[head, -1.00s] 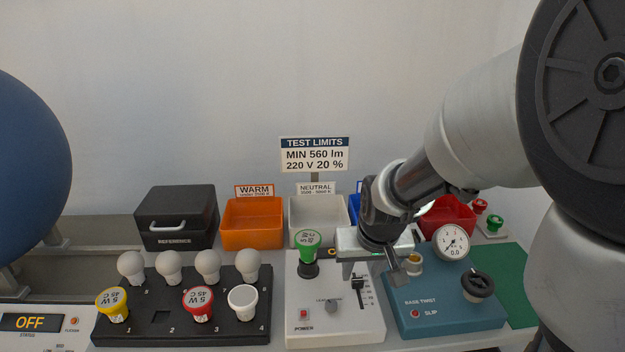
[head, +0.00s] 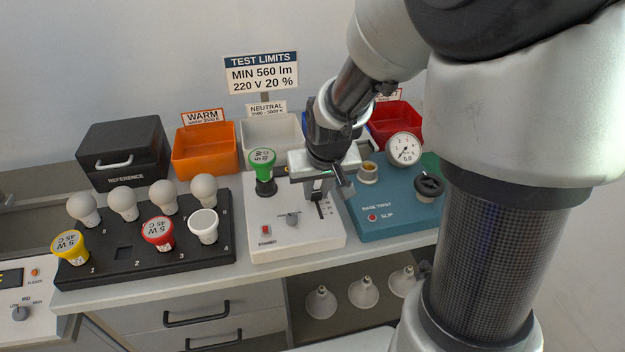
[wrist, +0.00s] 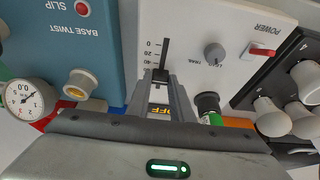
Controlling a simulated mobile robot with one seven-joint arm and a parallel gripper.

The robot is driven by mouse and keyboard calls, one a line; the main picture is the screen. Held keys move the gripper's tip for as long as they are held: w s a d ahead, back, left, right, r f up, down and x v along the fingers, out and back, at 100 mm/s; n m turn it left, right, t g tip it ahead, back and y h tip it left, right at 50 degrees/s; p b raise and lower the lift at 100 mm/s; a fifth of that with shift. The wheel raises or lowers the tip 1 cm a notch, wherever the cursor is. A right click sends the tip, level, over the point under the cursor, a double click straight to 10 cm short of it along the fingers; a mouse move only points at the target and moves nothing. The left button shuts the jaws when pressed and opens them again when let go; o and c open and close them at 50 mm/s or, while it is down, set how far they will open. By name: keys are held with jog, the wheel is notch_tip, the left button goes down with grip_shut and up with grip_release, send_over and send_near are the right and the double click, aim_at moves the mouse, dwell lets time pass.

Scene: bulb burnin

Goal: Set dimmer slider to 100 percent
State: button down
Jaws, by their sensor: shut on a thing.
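The dimmer slider is on the right side of the white power box (head: 290,238), with a black slot (head: 321,207) and a printed scale. In the wrist view its black knob (wrist: 161,75) sits between my fingertips, past the 0 and 20 marks; its exact reading is hidden by the fingers. My gripper (head: 317,196) points down over the slider and is shut on the knob; it also shows in the wrist view (wrist: 164,82). A display reading OFF (wrist: 161,110) shows between the fingers.
A green-based bulb (head: 262,160) stands in a socket on the box, left of my gripper. A grey knob (head: 292,219) and red power switch (head: 265,231) are in front. The teal twist unit (head: 385,222) is close on the right, the black bulb rack (head: 150,262) on the left.

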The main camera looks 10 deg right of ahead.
aim_at(320, 211)
jog(key=shift+w+r, duration=0.1)
jog(key=shift+w, duration=1.7)
jog(key=c, duration=1.6)
grip_release()
jog(key=shift+w, duration=0.1)
jog(key=shift+o, duration=0.2)
jog(key=p+v, duration=0.4)
jog(key=v, duration=1.3)
jog(key=shift+s, duration=0.25)
jog(key=shift+r, duration=0.15)
